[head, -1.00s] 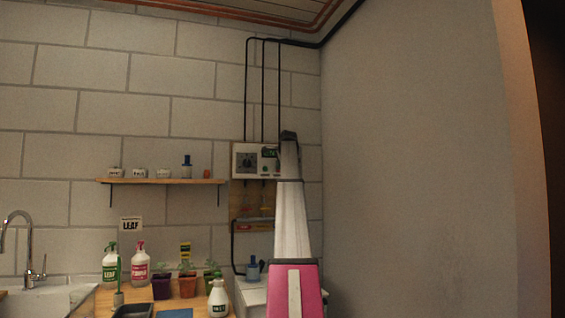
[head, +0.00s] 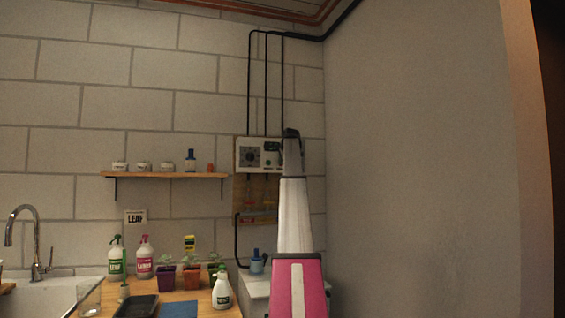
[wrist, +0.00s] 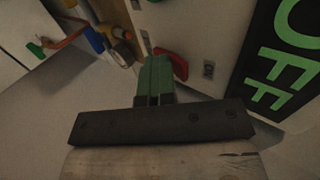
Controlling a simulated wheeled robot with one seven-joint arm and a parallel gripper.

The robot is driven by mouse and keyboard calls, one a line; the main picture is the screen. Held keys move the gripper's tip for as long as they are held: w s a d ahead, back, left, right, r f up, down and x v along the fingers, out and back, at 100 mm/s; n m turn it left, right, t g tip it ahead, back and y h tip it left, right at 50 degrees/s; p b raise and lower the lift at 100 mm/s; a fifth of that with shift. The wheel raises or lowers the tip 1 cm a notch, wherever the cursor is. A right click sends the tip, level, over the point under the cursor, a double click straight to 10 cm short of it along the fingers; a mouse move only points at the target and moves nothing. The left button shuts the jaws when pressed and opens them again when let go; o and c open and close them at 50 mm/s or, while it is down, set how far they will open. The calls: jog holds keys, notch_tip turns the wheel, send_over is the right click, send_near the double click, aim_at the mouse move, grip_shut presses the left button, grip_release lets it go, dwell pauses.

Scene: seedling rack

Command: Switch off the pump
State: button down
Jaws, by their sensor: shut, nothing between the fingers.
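A white control box (head: 250,154) with a dark dial hangs on the wall in the head view, partly behind my arm. In the wrist view a pale panel (wrist: 203,28) fills the upper middle. A red part (wrist: 171,62), perhaps a switch or lever, sits at its lower edge. A black label (wrist: 280,65) with green letters reading OFF is to its right. My gripper (wrist: 152,60) has green fingers, shut and empty, just left of the red part. I cannot tell whether they touch it. The pump itself is not clearly identifiable.
Pipes with coloured handles (wrist: 95,38) lie left of the fingers in the wrist view. In the head view a shelf (head: 165,175) with small jars is left of the box. Below are spray bottles (head: 145,257), potted seedlings, a wooden bench and a sink (head: 45,295).

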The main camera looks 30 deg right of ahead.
jog(key=shift+w+r, duration=0.15)
jog(key=shift+w, duration=0.05)
jog(key=shift+w+d+r, duration=0.1)
jog(key=shift+r, duration=0.75)
jog(key=f+v, duration=0.1)
jog(key=v, duration=1.2)
jog(key=shift+s+r, duration=0.25)
jog(key=shift+s, duration=0.4)
jog(key=shift+a, duration=0.25)
